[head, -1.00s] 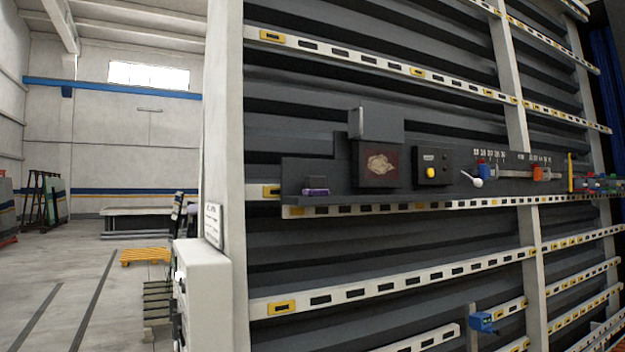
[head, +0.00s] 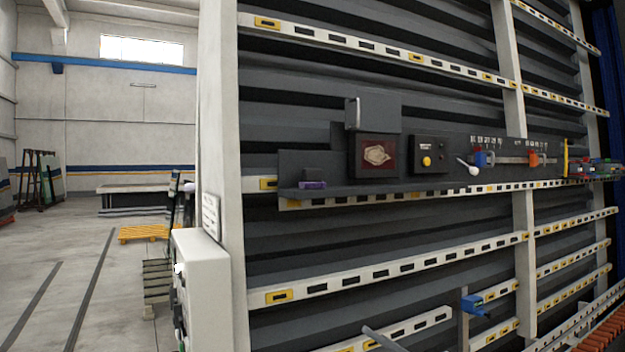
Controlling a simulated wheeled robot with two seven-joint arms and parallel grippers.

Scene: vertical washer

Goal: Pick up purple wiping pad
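The purple wiping pad (head: 313,184) is small in the head view. It sits at the left end of a dark shelf (head: 345,189) fixed to the front of the tall washer frame. A dark block sits on top of the pad or forms its upper part; I cannot tell which. Neither of my grippers is in view, and nothing touches the pad.
Right of the pad on the panel are a box with a brownish emblem (head: 378,155), a black control box with a yellow button (head: 427,161), and blue and orange parts on a rail. A grey-white cabinet (head: 201,290) stands at lower left. Open floor lies left.

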